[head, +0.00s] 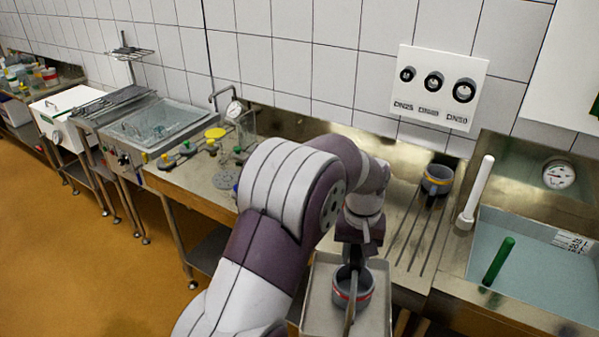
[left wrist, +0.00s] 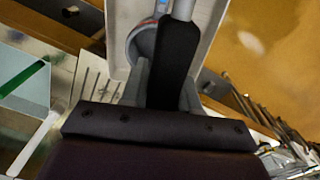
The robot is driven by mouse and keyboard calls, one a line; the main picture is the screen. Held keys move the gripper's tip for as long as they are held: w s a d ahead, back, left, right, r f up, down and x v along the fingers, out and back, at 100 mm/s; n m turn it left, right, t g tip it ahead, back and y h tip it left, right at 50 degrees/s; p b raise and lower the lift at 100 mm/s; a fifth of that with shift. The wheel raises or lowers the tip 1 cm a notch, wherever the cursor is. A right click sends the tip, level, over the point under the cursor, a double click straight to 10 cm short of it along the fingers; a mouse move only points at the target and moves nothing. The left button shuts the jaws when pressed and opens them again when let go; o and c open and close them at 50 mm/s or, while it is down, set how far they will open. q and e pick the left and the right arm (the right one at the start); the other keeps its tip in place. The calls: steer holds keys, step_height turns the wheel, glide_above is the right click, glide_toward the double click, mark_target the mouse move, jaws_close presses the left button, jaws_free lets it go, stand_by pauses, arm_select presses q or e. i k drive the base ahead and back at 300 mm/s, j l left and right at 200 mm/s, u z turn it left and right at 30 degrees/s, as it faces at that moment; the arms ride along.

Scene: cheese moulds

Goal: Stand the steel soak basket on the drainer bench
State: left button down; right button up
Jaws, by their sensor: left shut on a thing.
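The steel soak basket (head: 313,319) looks like a shallow, light grey rectangular tray with a bar across it. It hangs or rests at the front of the drainer bench (head: 398,243), overlapping its front edge; I cannot tell whether it touches the bench. A grey mould with a red band (head: 340,287) is inside it. My left gripper (head: 357,258) points down above the mould and is shut on the basket's bar (head: 348,321). In the left wrist view the bar (left wrist: 184,9) runs out from behind the dark finger. My right gripper is not in view.
A grey mould with a yellow-orange band (head: 437,181) stands at the back of the slotted drainer. To the right is a water-filled sink (head: 540,262) with a green rod (head: 498,262). A white rod (head: 477,195) stands beside it. Slots right of my gripper are clear.

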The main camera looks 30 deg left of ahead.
mark_target(399, 230)
steer(key=i, duration=1.4)
